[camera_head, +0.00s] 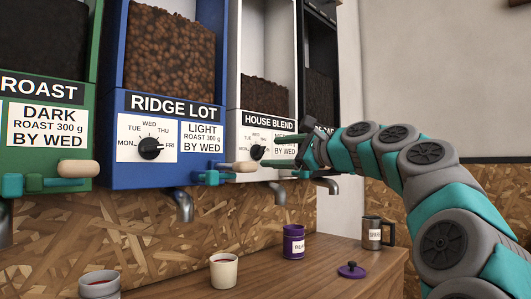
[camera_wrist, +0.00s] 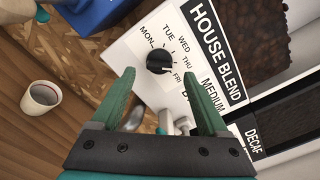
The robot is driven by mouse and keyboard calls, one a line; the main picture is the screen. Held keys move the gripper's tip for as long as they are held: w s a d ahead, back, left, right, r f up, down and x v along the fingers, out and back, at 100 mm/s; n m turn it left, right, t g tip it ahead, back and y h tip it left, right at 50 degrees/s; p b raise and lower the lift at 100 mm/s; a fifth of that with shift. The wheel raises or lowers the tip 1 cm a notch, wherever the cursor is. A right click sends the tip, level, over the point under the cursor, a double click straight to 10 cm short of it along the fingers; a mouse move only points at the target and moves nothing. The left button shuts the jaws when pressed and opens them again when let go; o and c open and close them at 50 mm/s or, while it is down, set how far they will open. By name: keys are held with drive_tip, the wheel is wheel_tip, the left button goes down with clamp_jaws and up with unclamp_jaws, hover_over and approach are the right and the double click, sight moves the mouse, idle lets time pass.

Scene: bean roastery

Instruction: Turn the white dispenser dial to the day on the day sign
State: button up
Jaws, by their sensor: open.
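The white dispenser (camera_head: 265,121) is labelled HOUSE BLEND. Its round black dial (camera_head: 257,152) is on a white plate with day names from MON to FRI around it. The dial also shows in the wrist view (camera_wrist: 159,57). The direction of its pointer is too small to tell for sure. My gripper (camera_head: 272,151) is open in front of the dial. In the wrist view the dial lies between and just beyond the two green fingertips (camera_wrist: 160,73), with nothing held. I see no separate day sign; only dispenser labels reading BY WED.
The blue RIDGE LOT dispenser (camera_head: 168,173) has its own dial (camera_head: 150,147), left of the white one. A green dispenser (camera_head: 45,110) is farther left, a black one right. Below, cups, a purple jar (camera_head: 294,243), its lid (camera_head: 351,270) and a mug (camera_head: 371,232) stand on the wooden counter.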

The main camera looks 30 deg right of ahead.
sight(264, 152)
drive_tip(key=x, duration=0.3)
drive_tip(key=shift+w+a, duration=0.1)
drive_tip(key=shift+w, duration=0.2)
clamp_jaws()
idle(0.3)
